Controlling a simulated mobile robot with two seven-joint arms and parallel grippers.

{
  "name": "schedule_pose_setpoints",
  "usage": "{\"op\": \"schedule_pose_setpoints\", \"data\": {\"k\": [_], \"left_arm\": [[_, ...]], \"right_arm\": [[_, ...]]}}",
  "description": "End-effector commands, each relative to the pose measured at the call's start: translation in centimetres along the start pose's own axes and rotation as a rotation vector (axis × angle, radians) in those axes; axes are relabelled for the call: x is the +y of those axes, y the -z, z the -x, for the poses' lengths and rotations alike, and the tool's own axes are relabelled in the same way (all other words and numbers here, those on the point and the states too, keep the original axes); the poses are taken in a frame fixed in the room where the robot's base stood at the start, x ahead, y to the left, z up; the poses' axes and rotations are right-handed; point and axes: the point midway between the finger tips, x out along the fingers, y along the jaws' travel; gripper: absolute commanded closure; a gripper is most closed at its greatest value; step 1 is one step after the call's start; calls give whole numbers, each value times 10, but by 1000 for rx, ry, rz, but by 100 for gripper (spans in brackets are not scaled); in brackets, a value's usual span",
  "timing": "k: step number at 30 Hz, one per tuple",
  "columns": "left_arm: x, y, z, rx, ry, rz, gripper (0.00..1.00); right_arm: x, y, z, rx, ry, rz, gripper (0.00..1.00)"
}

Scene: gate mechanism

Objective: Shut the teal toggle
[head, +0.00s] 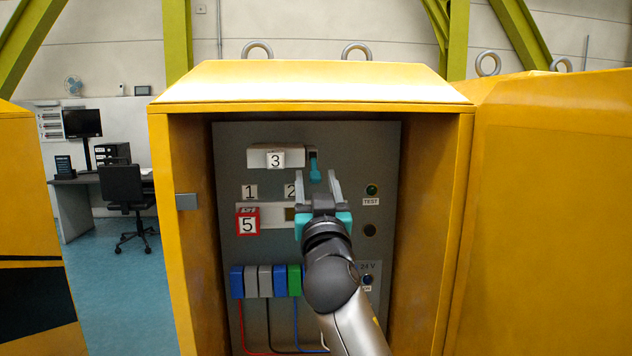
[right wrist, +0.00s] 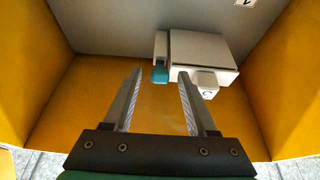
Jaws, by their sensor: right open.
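The teal toggle (head: 314,168) hangs down from a dark slot at the right end of a grey-white block labelled 3 (head: 262,157), on the grey back panel. In the right wrist view the toggle (right wrist: 160,75) shows as a small teal end beside the pale block (right wrist: 203,50). My right gripper (head: 318,178) is open and empty, pointing at the panel just below the toggle. In the right wrist view its fingers (right wrist: 160,73) appear on either side of the toggle; I cannot tell whether they touch it. My left gripper is not in view.
A yellow cabinet (head: 310,107) encloses the panel, its door (head: 550,200) open at right. The side walls limit room.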

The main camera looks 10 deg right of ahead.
Motion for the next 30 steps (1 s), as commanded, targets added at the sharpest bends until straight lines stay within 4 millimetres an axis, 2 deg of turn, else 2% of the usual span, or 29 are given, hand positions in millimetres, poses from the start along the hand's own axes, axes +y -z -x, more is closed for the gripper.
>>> {"op": "schedule_pose_setpoints", "data": {"k": [11, 26, 30], "left_arm": [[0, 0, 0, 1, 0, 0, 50], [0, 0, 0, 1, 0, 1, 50], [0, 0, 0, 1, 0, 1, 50]], "right_arm": [[0, 0, -4, 0, -1, 0, 44], [0, 0, -3, -1, -1, 0, 100], [0, 0, -3, -1, -1, 0, 100]]}}
